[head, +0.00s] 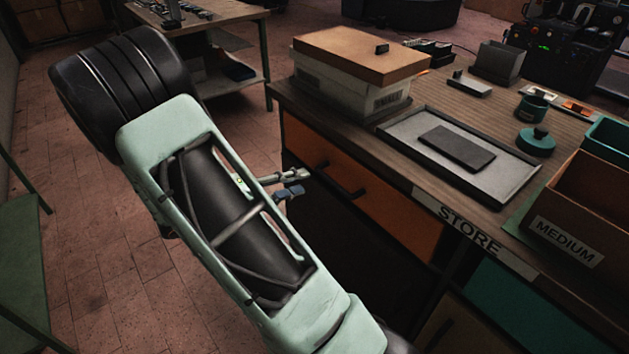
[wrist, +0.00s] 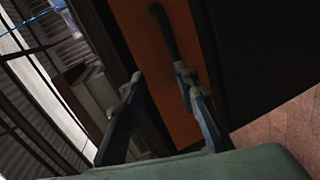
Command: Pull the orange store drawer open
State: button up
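The orange store drawer (head: 392,210) is under the wooden bench top, and its front looks flush with the bench. Its dark bar handle (head: 340,180) is on the left half of the front. My gripper (head: 297,182) is just left of the handle, with its fingers toward the drawer. In the wrist view, my gripper (wrist: 158,78) has its two fingers spread with an empty gap. The orange drawer front (wrist: 140,25) lies beyond them. The handle (wrist: 165,28) runs down to the right fingertip, which overlaps its near end; contact cannot be told.
The bench carries a lidded box (head: 350,85), a grey tray (head: 490,180) with a dark slab, and a cardboard bin (head: 580,210) marked MEDIUM. A STORE label (head: 470,228) is on the bench edge. A teal drawer (head: 515,310) is lower right.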

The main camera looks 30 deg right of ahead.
aim_at(330, 183)
jog(key=shift+n, duration=0.7)
jog(key=x, duration=0.4)
jog(key=f+x, duration=0.1)
jog(key=x, duration=0.3)
jog(key=f+b+x, duration=0.1)
jog(key=x, duration=0.3)
jog(key=shift+s+a+f, duration=0.25)
grip_shut()
